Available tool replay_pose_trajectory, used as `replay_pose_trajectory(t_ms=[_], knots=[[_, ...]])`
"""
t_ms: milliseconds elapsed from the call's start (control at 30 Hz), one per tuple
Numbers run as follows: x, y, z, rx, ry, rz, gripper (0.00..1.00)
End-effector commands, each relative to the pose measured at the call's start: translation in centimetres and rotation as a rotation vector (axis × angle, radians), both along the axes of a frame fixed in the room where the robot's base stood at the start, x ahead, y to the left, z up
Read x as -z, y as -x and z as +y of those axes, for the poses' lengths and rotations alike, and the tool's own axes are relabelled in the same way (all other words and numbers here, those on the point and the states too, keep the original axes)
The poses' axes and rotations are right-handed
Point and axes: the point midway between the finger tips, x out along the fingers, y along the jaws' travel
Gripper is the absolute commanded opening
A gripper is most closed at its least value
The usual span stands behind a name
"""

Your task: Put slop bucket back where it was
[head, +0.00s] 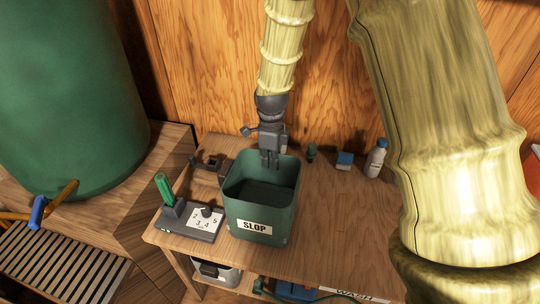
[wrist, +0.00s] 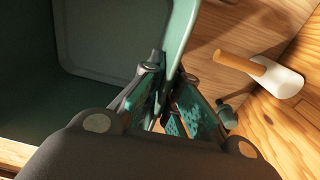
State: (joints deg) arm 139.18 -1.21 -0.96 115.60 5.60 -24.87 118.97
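The slop bucket (head: 262,208) is a square, dark green, open-topped bucket with a white "SLOP" label on its front. It looks upright on the wooden table, near the left front part. My gripper (head: 270,162) reaches down from above to its back rim. In the wrist view, the fingers of my gripper (wrist: 172,88) lie close on both sides of the bucket's wall (wrist: 181,35), one inside and one outside, and appear shut on it. The bucket's dark inside fills the left of that view. Its underside is hidden.
A control box with a green lever (head: 164,188) and a numbered dial plate (head: 203,218) sits just left of the bucket. The tabletop (head: 335,225) right of the bucket is clear.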

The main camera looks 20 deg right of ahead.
Motion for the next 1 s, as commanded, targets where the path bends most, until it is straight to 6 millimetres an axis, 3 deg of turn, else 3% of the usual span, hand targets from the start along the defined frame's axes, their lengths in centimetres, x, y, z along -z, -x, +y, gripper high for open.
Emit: replay_pose_trajectory(t_ms=[600, 733, 1000], knots=[[1.2, 0.0, 0.0, 0.0, 0.0, -0.001, 0.0], [1.3, 0.0, 0.0, 0.0, -0.001, -0.001, 0.27], [1.3, 0.0, 0.0, 0.0, -0.001, -0.001, 0.27]])
